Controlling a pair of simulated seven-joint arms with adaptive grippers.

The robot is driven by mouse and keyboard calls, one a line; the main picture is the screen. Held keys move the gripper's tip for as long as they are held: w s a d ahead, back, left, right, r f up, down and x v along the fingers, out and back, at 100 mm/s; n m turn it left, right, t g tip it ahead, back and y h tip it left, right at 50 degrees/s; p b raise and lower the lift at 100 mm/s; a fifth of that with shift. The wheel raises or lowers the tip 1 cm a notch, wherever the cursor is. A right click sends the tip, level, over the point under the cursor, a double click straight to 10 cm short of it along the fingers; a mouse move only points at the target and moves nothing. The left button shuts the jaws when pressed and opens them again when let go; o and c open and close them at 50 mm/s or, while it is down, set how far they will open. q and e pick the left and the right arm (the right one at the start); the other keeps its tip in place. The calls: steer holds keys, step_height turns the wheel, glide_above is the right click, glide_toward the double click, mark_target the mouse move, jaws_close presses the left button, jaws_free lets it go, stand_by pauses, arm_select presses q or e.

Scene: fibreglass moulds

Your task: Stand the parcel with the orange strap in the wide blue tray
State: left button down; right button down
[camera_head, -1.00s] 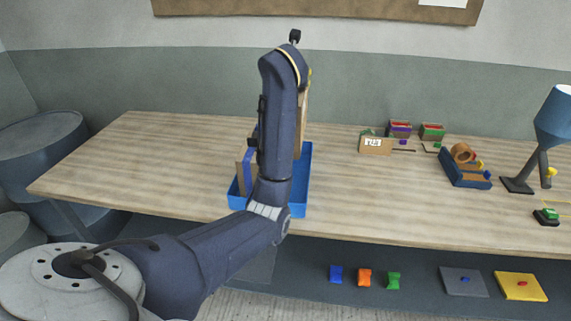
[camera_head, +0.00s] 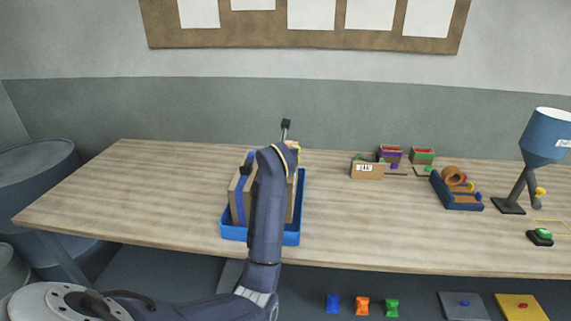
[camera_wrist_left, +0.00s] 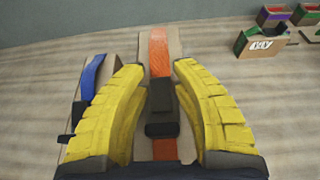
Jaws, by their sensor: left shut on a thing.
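The parcel with the orange strap (camera_wrist_left: 158,48) is a brown box with a dark buckle or handle on the strap. My left gripper (camera_wrist_left: 160,90) is shut on it, with a yellow finger on each side. In the head view, a brown edge of this parcel (camera_head: 291,205) shows upright over the right part of the wide blue tray (camera_head: 262,238), mostly hidden behind my left arm. I cannot tell whether its bottom rests on the tray floor. A parcel with a blue strap (camera_head: 238,204) stands at the tray's left side; its strap also shows in the left wrist view (camera_wrist_left: 92,76).
Small open boxes (camera_head: 367,170) and a blue holder with a tape roll (camera_head: 456,190) are right of the tray. A blue lamp (camera_head: 545,135) stands at the far right. The table is clear left of the tray.

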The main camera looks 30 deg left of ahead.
arm_select(q)
steer(key=shift+f, duration=2.05)
steer(key=c, duration=1.1)
jaws_free()
steer(key=shift+f, duration=0.1)
steer(key=shift+o, duration=0.2)
steer(key=v, duration=1.2)
steer(key=shift+s, duration=0.1)
